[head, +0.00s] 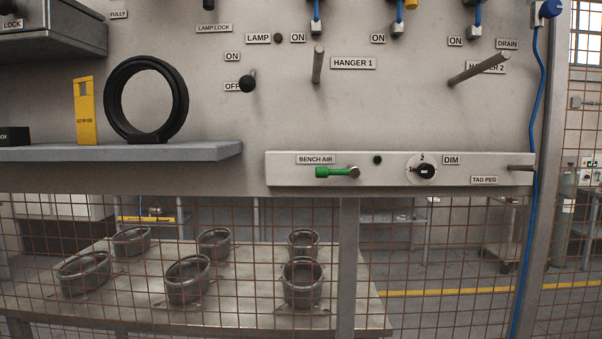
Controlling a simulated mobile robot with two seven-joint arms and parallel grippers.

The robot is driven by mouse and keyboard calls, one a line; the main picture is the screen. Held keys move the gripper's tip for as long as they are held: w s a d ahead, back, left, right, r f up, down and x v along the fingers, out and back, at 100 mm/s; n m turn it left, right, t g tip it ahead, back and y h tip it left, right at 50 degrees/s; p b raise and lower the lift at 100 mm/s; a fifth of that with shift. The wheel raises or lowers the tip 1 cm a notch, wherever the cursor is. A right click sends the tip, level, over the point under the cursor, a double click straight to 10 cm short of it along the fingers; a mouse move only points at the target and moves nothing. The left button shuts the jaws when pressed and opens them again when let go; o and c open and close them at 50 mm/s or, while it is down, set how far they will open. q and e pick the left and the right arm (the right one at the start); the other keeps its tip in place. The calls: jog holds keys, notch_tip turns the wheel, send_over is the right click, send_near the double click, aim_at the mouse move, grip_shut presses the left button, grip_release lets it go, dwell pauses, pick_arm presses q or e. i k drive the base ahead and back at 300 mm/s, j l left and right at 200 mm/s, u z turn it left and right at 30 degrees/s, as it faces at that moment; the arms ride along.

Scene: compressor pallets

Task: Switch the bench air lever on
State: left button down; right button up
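The bench air lever (336,172) has a green handle. It lies level, pointing left from its pivot at the right end, under the label BENCH AIR (316,159). It is mounted on a pale control strip (480,171) low on the grey panel. A small dark round indicator (377,160) sits to the right of the lever and looks unlit. Neither of my grippers shows in the head view.
A dial (424,171) marked DIM and a tag peg (520,168) share the strip. Hanger rods (318,65) and (479,69) stick out above. A shelf (200,152) at left holds a black ring (110,92) and a yellow tag (85,110). Wire mesh lies below.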

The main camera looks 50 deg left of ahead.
aim_at(321, 172)
jog(key=u, duration=1.35)
